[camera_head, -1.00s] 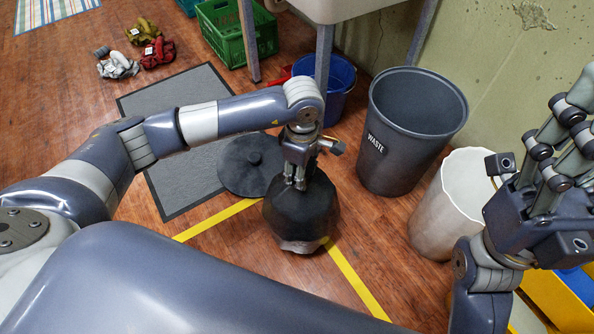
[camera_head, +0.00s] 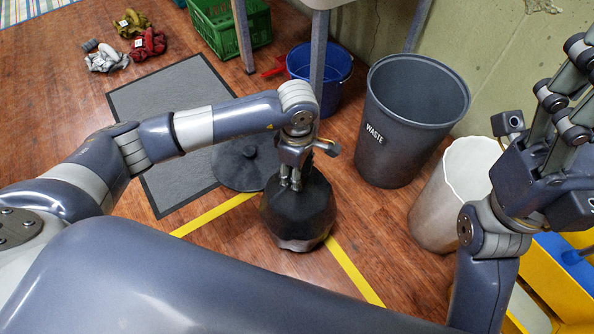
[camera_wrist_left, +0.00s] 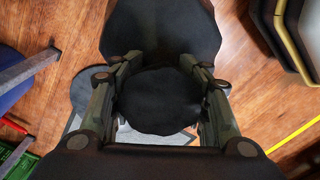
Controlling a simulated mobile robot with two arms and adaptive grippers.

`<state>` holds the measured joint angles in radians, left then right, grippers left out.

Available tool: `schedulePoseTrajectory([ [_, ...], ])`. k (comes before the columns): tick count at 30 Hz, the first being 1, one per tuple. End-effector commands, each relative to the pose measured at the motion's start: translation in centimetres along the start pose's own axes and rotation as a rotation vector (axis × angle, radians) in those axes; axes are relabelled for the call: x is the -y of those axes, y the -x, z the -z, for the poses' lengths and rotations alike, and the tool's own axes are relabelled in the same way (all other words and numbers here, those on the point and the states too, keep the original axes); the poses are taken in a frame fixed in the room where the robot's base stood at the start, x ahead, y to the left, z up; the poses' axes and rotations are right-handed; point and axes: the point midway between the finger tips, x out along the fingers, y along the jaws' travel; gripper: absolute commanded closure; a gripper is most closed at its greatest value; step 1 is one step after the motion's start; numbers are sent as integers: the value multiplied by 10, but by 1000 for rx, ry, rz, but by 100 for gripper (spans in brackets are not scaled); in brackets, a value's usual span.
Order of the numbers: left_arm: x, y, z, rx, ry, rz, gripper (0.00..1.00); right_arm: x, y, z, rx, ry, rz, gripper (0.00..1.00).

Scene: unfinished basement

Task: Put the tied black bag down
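The tied black bag (camera_head: 300,215) is a dark, faceted bundle below my left gripper, low over or on the wooden floor. I cannot tell whether its base touches the floor. My left gripper (camera_head: 290,184) points down, its fingers at the top of the bag. In the left wrist view the fingers stand on both sides of the dark tied top (camera_wrist_left: 160,100), with the bag's body (camera_wrist_left: 160,30) beyond. My right gripper (camera_head: 575,90) is raised at the right edge, its fingers apart and empty; its tips are partly cut off.
A grey WASTE bin (camera_head: 410,120) stands right of the bag, with a white bin (camera_head: 450,205) nearer. A dark round lid (camera_head: 245,165) lies on the grey mat (camera_head: 160,110). A blue bucket (camera_head: 333,88) and green crate (camera_head: 225,30) stand behind. Yellow tape (camera_head: 355,270) marks the floor.

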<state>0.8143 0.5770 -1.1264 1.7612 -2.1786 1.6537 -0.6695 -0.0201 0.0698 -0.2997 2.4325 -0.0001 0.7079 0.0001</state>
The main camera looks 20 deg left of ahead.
Motion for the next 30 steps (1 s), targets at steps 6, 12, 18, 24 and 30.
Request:
schedulePoseTrajectory([
  [6,0,0,0,-1,0,1,38,0,-1,0,-4,0,0,39],
  [12,0,1,0,-1,0,1,38,0,-2,1,-5,0,0,39],
  [18,-1,22,0,-1,0,-4,38,-2,-4,1,10,-2,-11,39],
  [24,-1,68,1,-1,-1,-3,38,-3,7,-1,78,-11,-35,39],
  [30,-1,105,1,-2,0,-3,38,-3,15,1,119,-16,-51,39],
])
